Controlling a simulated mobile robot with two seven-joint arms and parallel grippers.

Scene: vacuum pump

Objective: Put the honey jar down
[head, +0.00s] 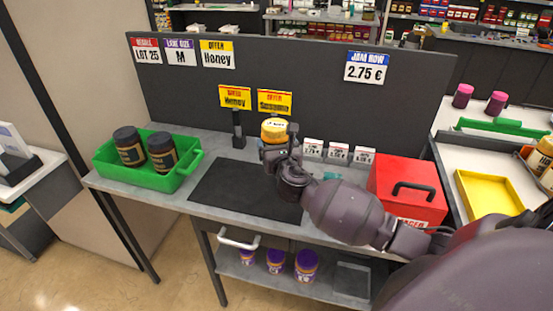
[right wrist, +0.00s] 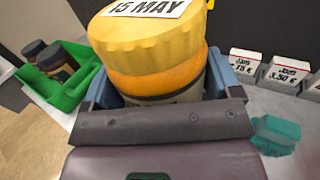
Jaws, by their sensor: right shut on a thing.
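The honey jar has a yellow lid (head: 274,129) with a date label and an orange body; the right wrist view shows it large and close (right wrist: 150,60). My right gripper (head: 282,148) is shut around the jar, with a blue-grey finger on each side of it in the right wrist view (right wrist: 160,90). In the head view the jar is near the back of the grey counter (head: 215,145), beyond the black mat (head: 245,190). The gripper hides its lower part, so I cannot tell whether it touches the counter. My left gripper does not show.
A green crate (head: 188,170) with two dark jars stands at the left. A red toolbox (head: 410,190) stands at the right. Small price cards (head: 338,152) line the back, and a teal brush-like thing (right wrist: 275,132) lies near them. The black mat is bare.

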